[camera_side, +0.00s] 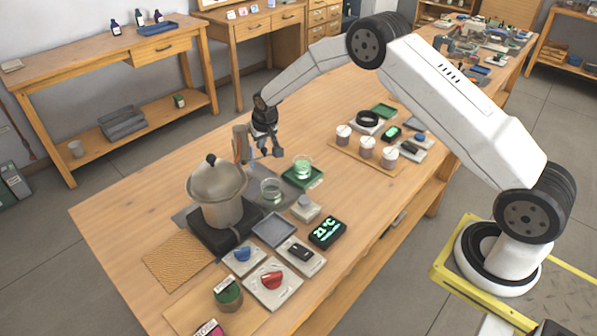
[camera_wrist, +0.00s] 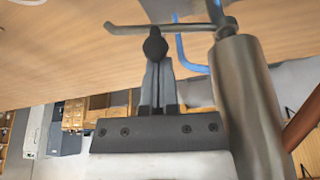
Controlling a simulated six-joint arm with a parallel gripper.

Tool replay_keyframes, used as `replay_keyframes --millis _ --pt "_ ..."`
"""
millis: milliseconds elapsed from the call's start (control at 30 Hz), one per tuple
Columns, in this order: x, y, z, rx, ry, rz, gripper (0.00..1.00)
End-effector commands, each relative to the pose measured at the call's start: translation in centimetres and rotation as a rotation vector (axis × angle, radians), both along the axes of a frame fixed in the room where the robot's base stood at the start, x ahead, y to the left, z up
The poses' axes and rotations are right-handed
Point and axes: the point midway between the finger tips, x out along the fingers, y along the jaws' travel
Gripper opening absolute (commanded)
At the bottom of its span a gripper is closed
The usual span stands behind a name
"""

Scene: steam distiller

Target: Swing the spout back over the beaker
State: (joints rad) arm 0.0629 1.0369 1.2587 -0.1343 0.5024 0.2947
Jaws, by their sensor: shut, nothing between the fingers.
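My gripper (camera_wrist: 155,62) is shut with nothing in it. In the wrist view its fingertips are at a dark round knob (camera_wrist: 155,44) below the thin metal spout (camera_wrist: 190,28); I cannot tell whether they touch it. The spout runs sideways from the top of a grey metal cylinder (camera_wrist: 246,100) to a bent tip at left. In the side view my gripper (camera_side: 266,150) is beside the upright cylinder (camera_side: 240,145), behind the pot. A clear glass beaker (camera_side: 270,190) stands on the grey mat. Another beaker (camera_side: 303,166) with greenish contents stands on a green tray (camera_side: 301,179).
The domed metal pot (camera_side: 217,190) sits on a dark heater (camera_side: 225,232) left of the beakers. A display reading 21°C (camera_side: 327,232) and knob plates (camera_side: 272,282) lie in front. Several lidded jars (camera_side: 366,147) stand to the right. A blue tube (camera_wrist: 184,50) runs near the cylinder.

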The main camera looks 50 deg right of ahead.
Motion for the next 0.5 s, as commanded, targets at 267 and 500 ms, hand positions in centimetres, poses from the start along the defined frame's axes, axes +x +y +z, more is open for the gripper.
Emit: replay_keyframes --millis 267,500 --pt "-0.24 0.07 0.01 0.000 0.000 -0.036 0.00" --pt "-0.58 0.17 0.02 0.001 0.001 -0.090 0.00"
